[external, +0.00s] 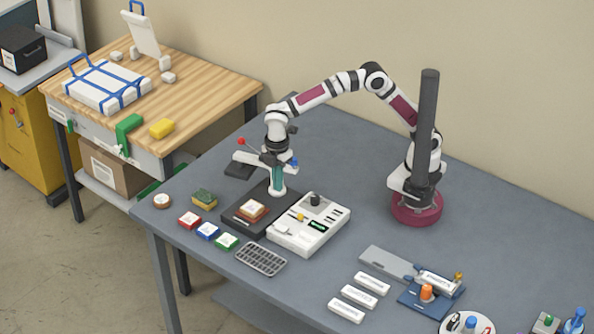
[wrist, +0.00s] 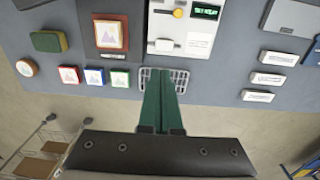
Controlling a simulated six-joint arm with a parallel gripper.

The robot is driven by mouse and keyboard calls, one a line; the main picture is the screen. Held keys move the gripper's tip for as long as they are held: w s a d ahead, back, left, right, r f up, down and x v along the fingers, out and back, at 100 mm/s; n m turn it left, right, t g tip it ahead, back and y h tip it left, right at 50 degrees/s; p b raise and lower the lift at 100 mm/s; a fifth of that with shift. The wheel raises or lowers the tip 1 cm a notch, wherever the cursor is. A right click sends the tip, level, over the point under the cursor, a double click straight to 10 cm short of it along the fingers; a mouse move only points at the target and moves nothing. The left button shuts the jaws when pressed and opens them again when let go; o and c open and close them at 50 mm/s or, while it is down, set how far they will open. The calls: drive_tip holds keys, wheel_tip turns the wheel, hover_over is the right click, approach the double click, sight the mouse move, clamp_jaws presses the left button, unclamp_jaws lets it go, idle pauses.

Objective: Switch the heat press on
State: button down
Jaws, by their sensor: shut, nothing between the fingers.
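The heat press has a dark base (external: 247,225) bearing a framed brown-edged piece (external: 252,210), which also shows in the wrist view (wrist: 110,35). Beside it is a white control box (external: 290,238) with a black knob (external: 315,199), a yellow control (external: 300,217) and a lit green display (external: 318,226). In the wrist view the yellow control (wrist: 179,13) and display (wrist: 206,11) show at the top. My gripper (external: 278,188), with green fingers, points down above the press area. Its fingers (wrist: 165,72) are together and empty, apart from the controls. The yellow control's exact setting is too small to tell.
A red-ball handle (external: 241,141) stands close to my wrist. A grey grid rack (external: 261,259) lies in front of the control box. Small coloured tiles (external: 207,231) lie left of it, white labelled blocks (external: 359,294) to the right. Bare table lies between the box and my base.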

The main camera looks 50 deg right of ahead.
drive_tip(key=shift+f, duration=0.1)
hover_over(282, 229)
drive_tip(key=w, duration=0.2)
drive_tip(key=f, duration=1)
drive_tip(key=shift+s+d, duration=0.1)
drive_tip(key=shift+s, duration=0.15)
drive_tip(key=shift+s+r, duration=0.3)
drive_tip(key=shift+s, duration=0.45)
wheel_tip(282, 229, up, 14)
drive_tip(key=s, duration=0.2)
